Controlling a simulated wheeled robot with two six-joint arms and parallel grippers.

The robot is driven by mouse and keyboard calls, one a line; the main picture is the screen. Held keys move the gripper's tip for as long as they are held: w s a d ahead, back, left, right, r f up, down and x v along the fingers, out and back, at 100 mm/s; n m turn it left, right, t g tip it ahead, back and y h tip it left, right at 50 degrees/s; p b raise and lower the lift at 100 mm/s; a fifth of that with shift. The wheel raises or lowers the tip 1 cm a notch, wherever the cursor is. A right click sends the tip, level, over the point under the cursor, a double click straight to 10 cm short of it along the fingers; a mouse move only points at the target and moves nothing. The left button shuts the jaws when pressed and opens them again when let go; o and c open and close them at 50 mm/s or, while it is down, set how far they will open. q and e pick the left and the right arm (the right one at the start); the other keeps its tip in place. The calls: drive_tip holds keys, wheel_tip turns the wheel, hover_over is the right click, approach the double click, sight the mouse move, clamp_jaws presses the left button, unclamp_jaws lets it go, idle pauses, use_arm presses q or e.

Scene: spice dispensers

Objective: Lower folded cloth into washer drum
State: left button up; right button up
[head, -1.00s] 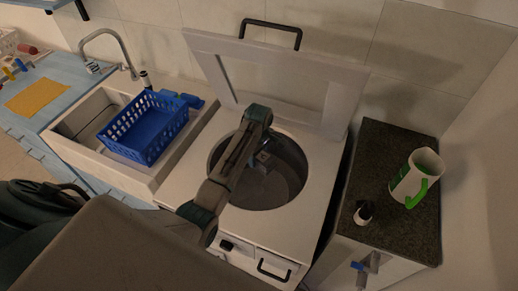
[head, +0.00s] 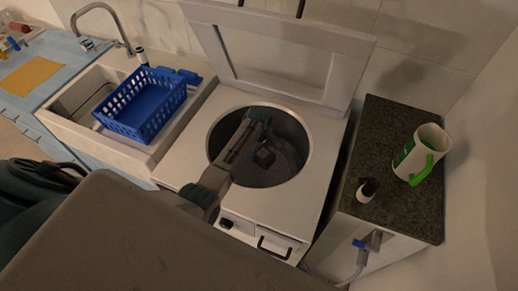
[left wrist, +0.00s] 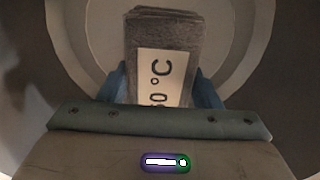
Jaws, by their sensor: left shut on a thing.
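The top-loading washer (head: 290,205) stands in the middle of the head view with its lid (head: 345,75) raised. My left arm reaches down into its round drum (head: 290,130), and the left gripper (head: 265,158) is inside the opening. In the left wrist view the gripper (left wrist: 165,95) is shut on a grey folded cloth (left wrist: 165,30) with a white label (left wrist: 162,75) reading "0 °C", its first part cut off. The cloth is hidden or too dark to make out in the head view. My right gripper is not in view.
A blue basket (head: 145,105) sits on the white sink (head: 90,125) to the left. A dark-topped counter (head: 385,140) at right holds a white pitcher with green handle (head: 425,150) and a small dark-capped bottle (head: 367,190). An orange cloth (head: 32,76) lies far left.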

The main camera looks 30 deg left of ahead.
use_arm(q)
drive_tip(key=shift+f+b, duration=2.35)
drive_tip(key=shift+f, duration=1.75)
drive_tip(key=o, duration=1)
drive_tip(key=shift+o, duration=0.5)
wheel_tip(320, 180, up, 10)
drive_tip(key=shift+f+b, duration=0.1)
drive_tip(key=shift+b, duration=0.55)
drive_tip(key=shift+r, duration=0.55)
